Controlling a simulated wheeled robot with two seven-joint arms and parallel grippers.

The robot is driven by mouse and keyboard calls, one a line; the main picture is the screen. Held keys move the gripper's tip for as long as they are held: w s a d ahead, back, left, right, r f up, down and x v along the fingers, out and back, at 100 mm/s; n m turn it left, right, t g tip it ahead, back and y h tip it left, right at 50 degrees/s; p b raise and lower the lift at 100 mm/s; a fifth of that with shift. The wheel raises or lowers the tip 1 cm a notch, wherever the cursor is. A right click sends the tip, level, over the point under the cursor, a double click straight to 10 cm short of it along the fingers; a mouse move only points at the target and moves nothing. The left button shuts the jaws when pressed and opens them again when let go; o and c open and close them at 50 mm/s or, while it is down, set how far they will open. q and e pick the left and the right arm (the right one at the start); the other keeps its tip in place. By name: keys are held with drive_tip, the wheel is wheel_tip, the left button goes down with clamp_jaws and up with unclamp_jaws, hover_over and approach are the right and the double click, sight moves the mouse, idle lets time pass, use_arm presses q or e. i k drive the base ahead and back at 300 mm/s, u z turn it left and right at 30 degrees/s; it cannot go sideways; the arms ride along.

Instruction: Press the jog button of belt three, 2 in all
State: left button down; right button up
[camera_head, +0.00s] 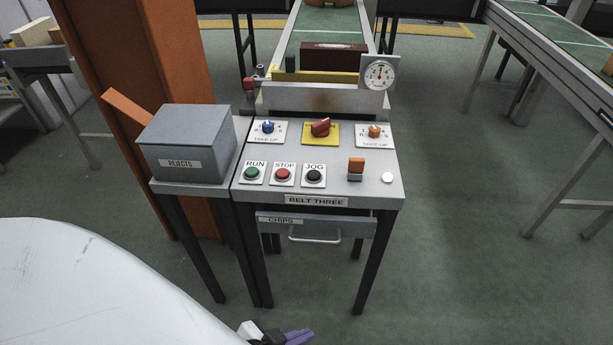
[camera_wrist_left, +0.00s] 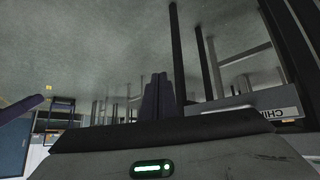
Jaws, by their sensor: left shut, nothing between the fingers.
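The black jog button (camera_head: 314,176) sits on a white plate marked JOG, on the sloped grey panel (camera_head: 335,198) labelled BELT THREE. To its left are the red stop button (camera_head: 283,174) and the green run button (camera_head: 252,173). My left gripper (camera_head: 298,337) shows at the bottom edge of the head view, low and in front of the panel, well apart from the buttons. Its dark fingers (camera_wrist_left: 158,97) are together and empty in the left wrist view. My right gripper is not in view.
A grey rejects box (camera_head: 190,140) stands left of the panel. Dials and a red knob (camera_head: 321,127) sit behind the buttons, with an orange switch (camera_head: 356,168) to the right. A chips drawer (camera_head: 345,225) hangs below. A gauge (camera_head: 379,74) rises behind. Open floor lies to the right.

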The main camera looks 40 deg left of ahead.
sight(313, 175)
drive_tip(key=u, duration=0.55)
drive_tip(key=k, duration=1.3)
drive_tip(key=u, duration=0.2)
drive_tip(key=i, duration=0.3)
drive_tip(key=z, duration=1)
drive_tip(key=i, duration=0.85)
drive_tip(key=u, duration=0.4)
drive_tip(key=i, duration=0.85)
drive_tip(key=u, duration=0.95)
